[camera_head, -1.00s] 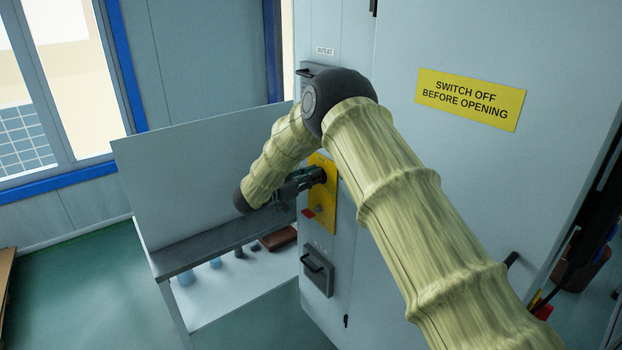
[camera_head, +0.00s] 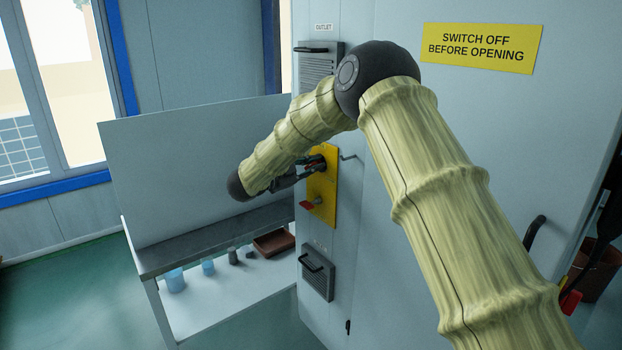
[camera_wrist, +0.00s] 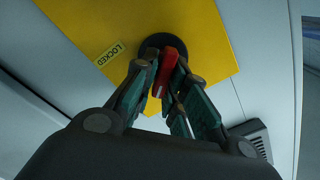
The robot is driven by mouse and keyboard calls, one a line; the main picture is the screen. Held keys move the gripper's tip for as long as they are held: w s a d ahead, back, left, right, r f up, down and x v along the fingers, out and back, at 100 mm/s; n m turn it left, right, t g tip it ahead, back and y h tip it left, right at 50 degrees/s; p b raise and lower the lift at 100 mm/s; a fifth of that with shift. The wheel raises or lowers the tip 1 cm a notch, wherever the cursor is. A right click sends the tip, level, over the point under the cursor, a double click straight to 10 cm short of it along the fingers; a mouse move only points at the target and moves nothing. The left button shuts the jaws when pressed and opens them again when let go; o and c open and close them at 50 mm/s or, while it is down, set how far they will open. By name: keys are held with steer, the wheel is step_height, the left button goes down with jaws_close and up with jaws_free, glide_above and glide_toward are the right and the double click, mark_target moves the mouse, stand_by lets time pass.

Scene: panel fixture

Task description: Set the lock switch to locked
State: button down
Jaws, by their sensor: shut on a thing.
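The lock switch (camera_wrist: 167,68) is a red handle on a dark round base, mounted on a yellow plate (camera_wrist: 195,25). A label reading LOCKED (camera_wrist: 109,53) is on the plate, to the left of the switch in the wrist view. My gripper (camera_wrist: 162,88) is shut on the red handle, one finger on each side. In the head view the yellow plate (camera_head: 328,205) is on the cabinet front, with my gripper (camera_head: 308,172) at its upper part. My fingers partly hide the switch there.
A red part (camera_head: 307,205) sticks out low on the plate. The grey cabinet (camera_head: 400,250) carries vents and handles. A bench (camera_head: 200,310) with blue cups and a brown tray (camera_head: 275,243) stands to the left, with a panel (camera_head: 190,175) behind it.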

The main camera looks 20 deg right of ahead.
steer(key=m+b, duration=0.2)
steer(key=b, duration=0.1)
steer(key=f+m+b, duration=0.1)
steer(key=m+b, duration=0.2)
steer(key=b, duration=0.1)
steer(key=shift+s+f, duration=0.15)
steer(key=shift+f, duration=0.05)
steer(key=m+b, duration=0.2)
steer(key=b, duration=0.1)
steer(key=shift+b, duration=0.3)
steer(key=shift+r+m+b, duration=0.15)
steer(key=shift+m+b, duration=0.15)
steer(key=shift+m, duration=0.2)
steer(key=c, duration=1.5)
jaws_free()
steer(key=shift+r, duration=0.1)
steer(key=v, duration=1.2)
